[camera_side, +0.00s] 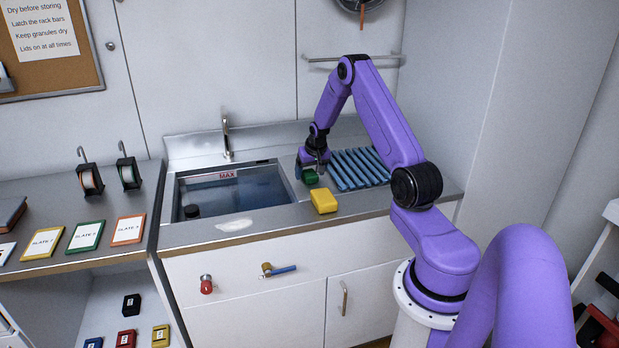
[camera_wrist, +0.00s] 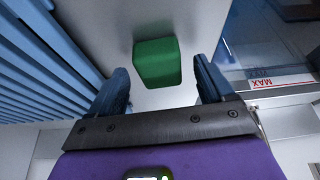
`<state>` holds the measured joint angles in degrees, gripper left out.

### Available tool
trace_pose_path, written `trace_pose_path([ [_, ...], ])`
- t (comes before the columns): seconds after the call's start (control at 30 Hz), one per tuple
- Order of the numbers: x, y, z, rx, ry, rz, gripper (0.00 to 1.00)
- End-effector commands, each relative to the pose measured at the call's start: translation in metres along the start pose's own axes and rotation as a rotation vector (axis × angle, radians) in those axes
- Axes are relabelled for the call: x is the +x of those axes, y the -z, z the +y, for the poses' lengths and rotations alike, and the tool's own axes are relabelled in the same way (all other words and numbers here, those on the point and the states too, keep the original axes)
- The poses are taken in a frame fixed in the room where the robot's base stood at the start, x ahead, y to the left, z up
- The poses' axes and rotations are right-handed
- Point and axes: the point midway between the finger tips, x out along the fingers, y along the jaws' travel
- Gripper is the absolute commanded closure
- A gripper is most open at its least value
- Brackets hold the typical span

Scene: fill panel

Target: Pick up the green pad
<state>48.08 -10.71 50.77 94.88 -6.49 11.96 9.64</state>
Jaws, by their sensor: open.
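The green pad (camera_side: 311,177) is a small block on the steel counter between the sink and the blue ribbed rack. It shows clearly in the wrist view (camera_wrist: 157,62), ahead of and between the two blue fingers. My gripper (camera_side: 314,168) is open and points down at the pad. In the wrist view my gripper (camera_wrist: 160,92) has a finger on each side, with clear gaps to the pad. In the side view the gripper partly hides the pad.
A yellow block (camera_side: 324,200) lies in front of the pad. The blue rack (camera_side: 360,168) is close on the right. The water-filled sink (camera_side: 235,194) with a MAX mark is on the left. A faucet (camera_side: 227,135) stands behind it. A white patch (camera_side: 234,225) lies on the front edge.

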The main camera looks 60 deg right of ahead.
Motion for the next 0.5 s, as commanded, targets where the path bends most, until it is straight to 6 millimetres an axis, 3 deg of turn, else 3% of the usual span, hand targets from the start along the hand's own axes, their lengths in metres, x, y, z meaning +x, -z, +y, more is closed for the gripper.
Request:
trace_pose_path([
  [0.37,0.0072,0.0000,0.0001,-0.001,0.000,0.000,0.22],
  [0.5,0.0071,-0.0001,0.0001,0.000,0.000,0.000,0.68],
])
